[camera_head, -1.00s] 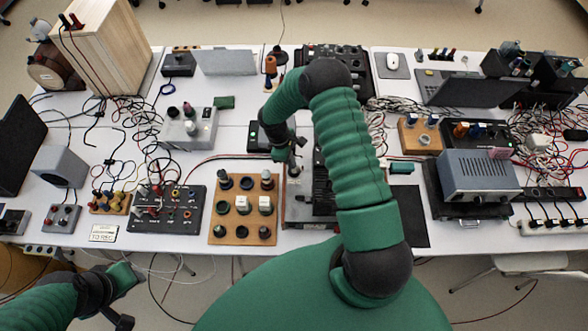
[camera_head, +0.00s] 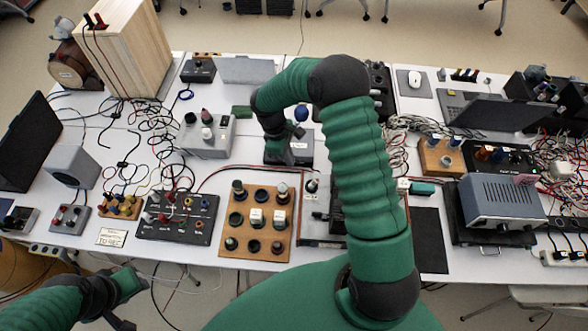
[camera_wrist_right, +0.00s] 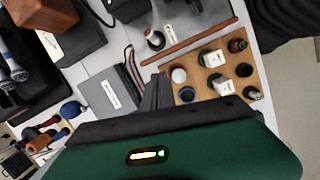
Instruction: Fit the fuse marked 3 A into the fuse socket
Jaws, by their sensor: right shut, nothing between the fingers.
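A wooden board (camera_head: 236,250) holds several round dark sockets or fuses and two white blocks; it also shows in the right wrist view (camera_wrist_right: 206,87). No 3 A marking is legible. A small dark cylinder with a light top (camera_head: 311,186) stands upright on a panel right of the board, and shows in the right wrist view (camera_wrist_right: 155,40) beside a white label. I cannot tell whether it is a fuse in the socket. My right gripper (camera_head: 297,131), shut and empty, is over a dark box behind that panel; its fingers show in the wrist view (camera_wrist_right: 156,94). My left gripper (camera_head: 126,302) is low at left, its jaws unclear.
The dark box (camera_head: 301,150) carries a white label. A black panel with terminals (camera_head: 178,217) lies left of the board. A grey switch box (camera_head: 206,138) stands behind it. A blue-grey instrument (camera_head: 502,202) is at right. Loose cables cover much of the table.

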